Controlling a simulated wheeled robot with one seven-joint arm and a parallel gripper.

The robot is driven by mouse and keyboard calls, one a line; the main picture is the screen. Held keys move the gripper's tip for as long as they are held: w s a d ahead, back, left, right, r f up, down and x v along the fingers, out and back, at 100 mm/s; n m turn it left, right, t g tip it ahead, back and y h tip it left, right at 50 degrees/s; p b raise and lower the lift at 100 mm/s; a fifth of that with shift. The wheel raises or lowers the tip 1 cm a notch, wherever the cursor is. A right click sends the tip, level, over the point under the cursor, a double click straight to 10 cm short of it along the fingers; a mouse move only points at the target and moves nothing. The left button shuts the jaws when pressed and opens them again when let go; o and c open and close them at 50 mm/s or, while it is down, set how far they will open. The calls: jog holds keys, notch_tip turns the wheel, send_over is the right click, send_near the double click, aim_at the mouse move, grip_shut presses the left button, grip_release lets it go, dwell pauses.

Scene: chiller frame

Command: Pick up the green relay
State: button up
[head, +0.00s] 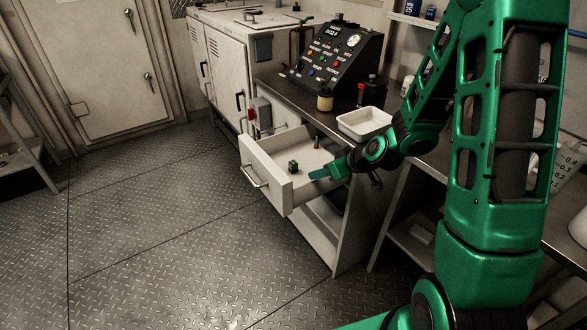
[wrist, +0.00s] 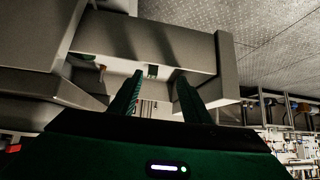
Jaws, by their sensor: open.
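The green relay (head: 293,166) is a small dark green block standing in the open white drawer (head: 266,180), near its front. It also shows in the wrist view (wrist: 152,71), beyond my fingertips and between their lines. My gripper (head: 316,174) is over the right side of the drawer, to the right of the relay and apart from it. In the wrist view my two green fingers (wrist: 159,80) are spread with nothing between them.
A small brown piece (head: 317,143) stands farther back in the drawer. A white tray (head: 364,124) and a black control panel (head: 338,57) with knobs are on the counter above. The drawer walls surround the relay. The floor to the left is clear.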

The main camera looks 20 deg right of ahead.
aim_at(295, 163)
jog(key=w+f+t, duration=0.1)
jog(key=w+a+f+t, duration=0.1)
jog(key=w, duration=0.1)
jog(key=w+a+f+t, duration=0.1)
jog(key=w, duration=0.1)
jog(key=shift+w+f+m, duration=0.2)
jog(key=shift+w+m, duration=0.05)
jog(key=shift+m, duration=0.15)
jog(key=x, duration=0.5)
jog(key=shift+w, duration=0.3)
jog(key=shift+r+x, duration=0.15)
jog(key=shift+x, duration=1.15)
jog(key=shift+r+x, duration=0.1)
jog(key=shift+x, duration=1.25)
jog(key=shift+w, duration=0.15)
jog(key=shift+c, duration=0.4)
grip_shut()
